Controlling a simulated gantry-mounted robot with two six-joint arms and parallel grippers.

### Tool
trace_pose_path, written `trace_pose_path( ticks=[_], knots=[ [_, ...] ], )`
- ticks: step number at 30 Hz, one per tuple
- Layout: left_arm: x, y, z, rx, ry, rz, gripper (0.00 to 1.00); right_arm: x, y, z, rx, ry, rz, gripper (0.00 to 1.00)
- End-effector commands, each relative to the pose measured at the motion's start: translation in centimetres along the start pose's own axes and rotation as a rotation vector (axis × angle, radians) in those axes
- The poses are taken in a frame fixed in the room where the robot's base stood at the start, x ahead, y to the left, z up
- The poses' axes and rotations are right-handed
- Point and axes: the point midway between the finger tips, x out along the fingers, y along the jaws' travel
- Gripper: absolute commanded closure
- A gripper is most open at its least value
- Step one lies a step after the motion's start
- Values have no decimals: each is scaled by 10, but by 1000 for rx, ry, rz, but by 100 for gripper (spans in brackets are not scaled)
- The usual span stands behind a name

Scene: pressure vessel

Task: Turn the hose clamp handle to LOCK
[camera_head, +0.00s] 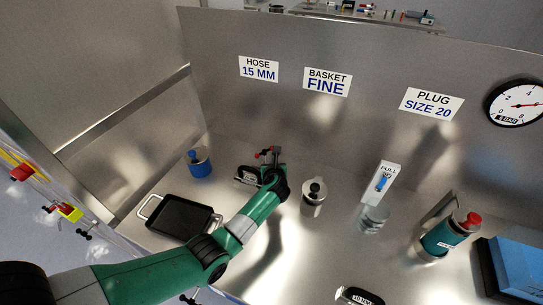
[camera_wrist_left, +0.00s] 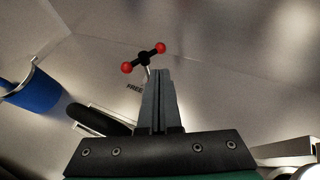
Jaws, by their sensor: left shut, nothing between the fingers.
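The hose clamp handle (camera_head: 267,152) is a short dark bar with a red ball at each end, standing near the back wall. In the left wrist view the handle (camera_wrist_left: 144,58) lies at a slant, its right end higher in the picture. The word FREE is printed on the surface just below it. My left gripper (camera_wrist_left: 158,72) is shut and empty, its fingertips pointing toward the handle and appearing just short of it; I cannot tell whether they touch. In the head view my left wrist partly covers the clamp area. My right gripper is not in view.
A black labelled hose piece (camera_head: 248,176) lies beside the clamp. A blue container (camera_head: 200,165) and a black tray (camera_head: 181,217) are to the left.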

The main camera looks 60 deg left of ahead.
Motion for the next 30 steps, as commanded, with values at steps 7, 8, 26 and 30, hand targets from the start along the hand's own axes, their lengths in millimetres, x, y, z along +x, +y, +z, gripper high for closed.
trace_pose_path(
  ticks=[7,8,26,30],
  knots=[
    [54,0,1,-2,-2,1,100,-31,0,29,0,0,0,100],
    [57,1,2,-2,-1,1,100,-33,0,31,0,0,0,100],
    [71,2,11,-2,0,4,100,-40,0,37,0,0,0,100],
    [75,13,12,-19,-1,36,100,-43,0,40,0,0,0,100]
  ],
)
